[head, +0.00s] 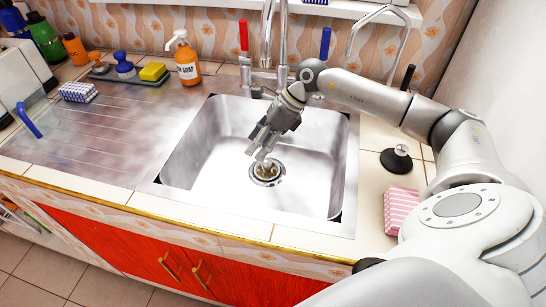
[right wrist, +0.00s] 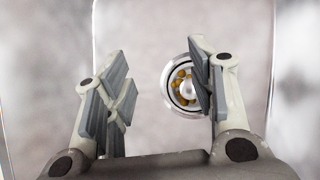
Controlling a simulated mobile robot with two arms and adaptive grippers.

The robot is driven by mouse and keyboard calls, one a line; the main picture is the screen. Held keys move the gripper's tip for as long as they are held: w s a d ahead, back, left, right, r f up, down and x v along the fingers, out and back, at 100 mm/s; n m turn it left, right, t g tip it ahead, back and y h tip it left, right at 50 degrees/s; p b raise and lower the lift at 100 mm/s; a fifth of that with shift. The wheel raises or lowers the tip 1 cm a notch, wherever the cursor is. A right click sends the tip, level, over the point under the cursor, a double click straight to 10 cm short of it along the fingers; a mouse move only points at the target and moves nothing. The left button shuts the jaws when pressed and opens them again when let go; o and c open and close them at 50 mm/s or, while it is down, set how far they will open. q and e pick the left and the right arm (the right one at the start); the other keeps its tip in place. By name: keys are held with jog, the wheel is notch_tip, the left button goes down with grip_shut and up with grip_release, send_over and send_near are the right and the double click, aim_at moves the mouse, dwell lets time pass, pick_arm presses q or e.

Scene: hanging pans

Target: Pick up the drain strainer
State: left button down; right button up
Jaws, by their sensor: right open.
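The drain strainer (head: 266,172) sits in the round drain at the bottom of the metal sink (head: 318,150). In the right wrist view the strainer (right wrist: 186,88) is a metal ring with a pale centre knob and orange-brown bits around it. My right gripper (head: 258,152) is open and empty, pointing down into the sink just above and slightly left of the strainer. In the right wrist view the right finger of my gripper (right wrist: 157,90) overlaps the strainer's right side, so the strainer is off-centre between the fingers. My left gripper is in neither view.
The faucet (head: 282,45) rises behind the sink. A soap bottle (head: 187,60), yellow sponge (head: 153,71) and blue brush (head: 123,65) stand at the back left. A black plug (head: 396,158) and pink striped sponge (head: 401,208) lie right of the sink. The left drainboard is mostly clear.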

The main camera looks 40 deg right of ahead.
aim_at(268, 161)
jog(key=s+d+r+n+h, duration=0.1)
jog(key=s+d+n+h, duration=0.1)
jog(key=d, duration=0.4)
jog(key=shift+h, duration=0.3)
jog(key=x, duration=0.5)
jog(key=shift+s+a+f, duration=0.1)
jog(key=shift+a, duration=0.15)
jog(key=shift+s+p+x, duration=0.1)
jog(key=shift+p+x, duration=0.15)
jog(key=shift+x, duration=1.1)
jog(key=shift+s+p+x, duration=0.15)
jog(key=shift+p+x, duration=0.1)
jog(key=shift+x, duration=1.1)
jog(key=shift+d, duration=0.1)
jog(key=c, duration=1.1)
